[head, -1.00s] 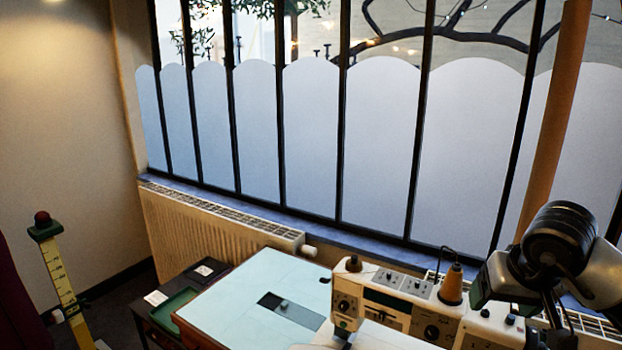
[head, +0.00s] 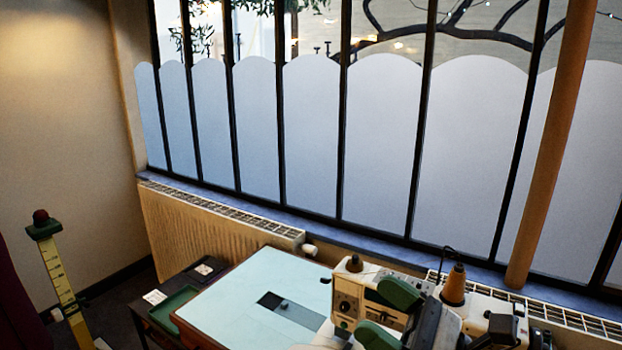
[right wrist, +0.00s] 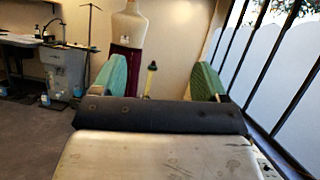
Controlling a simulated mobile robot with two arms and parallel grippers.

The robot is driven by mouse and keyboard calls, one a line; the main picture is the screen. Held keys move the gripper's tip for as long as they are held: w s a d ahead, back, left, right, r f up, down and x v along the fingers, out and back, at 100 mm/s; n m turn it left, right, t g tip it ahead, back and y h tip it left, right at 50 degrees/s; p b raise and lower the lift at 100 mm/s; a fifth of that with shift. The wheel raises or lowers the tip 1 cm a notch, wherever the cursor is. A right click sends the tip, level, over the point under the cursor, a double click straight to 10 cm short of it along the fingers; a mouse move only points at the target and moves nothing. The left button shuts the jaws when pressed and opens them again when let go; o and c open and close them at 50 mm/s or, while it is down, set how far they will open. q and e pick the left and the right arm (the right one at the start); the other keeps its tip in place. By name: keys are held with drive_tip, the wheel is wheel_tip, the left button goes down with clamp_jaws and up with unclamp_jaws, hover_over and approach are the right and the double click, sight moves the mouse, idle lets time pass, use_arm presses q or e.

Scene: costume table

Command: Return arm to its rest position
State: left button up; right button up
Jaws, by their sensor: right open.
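My right gripper (head: 387,314) shows at the bottom of the head view, its two green fingers spread apart and pointing left. It is in front of the sewing machine (head: 352,292) and hides part of it. Whether it touches the machine cannot be told. In the right wrist view my right gripper (right wrist: 157,82) has its green fingers wide apart, with nothing held between them. My left gripper is in neither view.
A pale blue table top (head: 245,290) lies left of the machine. An orange thread cone (head: 454,285) stands on the machine. A radiator (head: 210,222) runs under the window. A dress form (right wrist: 127,45) stands beyond the fingers in the right wrist view.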

drive_tip(key=d+f+n+t+h, duration=0.2)
drive_tip(key=d+f+n+h, duration=0.4)
drive_tip(key=n, duration=0.5)
drive_tip(key=d+f+n+t+h, duration=0.2)
drive_tip(key=f+n+h, duration=0.3)
drive_tip(key=n+h, duration=0.5)
drive_tip(key=d+f+n+t+h, duration=0.3)
drive_tip(key=d+f+n+h, duration=0.2)
drive_tip(key=n, duration=0.8)
drive_tip(key=s+a+f+m+g+y, duration=0.1)
drive_tip(key=s+a+f+m+g, duration=0.1)
drive_tip(key=s+f+m+g, duration=1.2)
drive_tip(key=s+f+n+g, duration=0.1)
drive_tip(key=s+f+n, duration=0.15)
drive_tip(key=f, duration=1.15)
drive_tip(key=s+f+n, duration=0.1)
drive_tip(key=s+f, duration=0.2)
drive_tip(key=f, duration=1.1)
drive_tip(key=s+d+f+g, duration=0.1)
drive_tip(key=s+d+f, duration=0.2)
drive_tip(key=s+f, duration=1.3)
drive_tip(key=shift+f, duration=0.15)
